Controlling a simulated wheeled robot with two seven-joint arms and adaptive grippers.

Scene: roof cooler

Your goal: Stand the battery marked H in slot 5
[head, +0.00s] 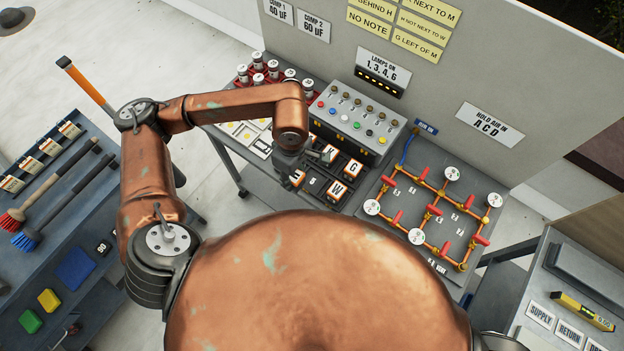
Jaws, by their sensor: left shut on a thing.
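My left gripper (294,168) is over the left part of the black battery rack (318,192), pointing down and shut on a battery. Its fingers and wrist hide most of what it holds. A white battery face (298,178) shows at the fingertips; I cannot read its letter, nor tell whether it touches the rack. Battery G (353,168) and battery W (338,190) stand in the rack to the right. Another battery (330,153) shows behind, its letter unreadable. My right gripper is out of view.
A grey lamp box (355,122) with switches stands right behind the rack. White canisters (258,62) stand at the back left. A pipe board (430,215) with red valves lies to the right. Yellow notes (408,24) hang on the panel.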

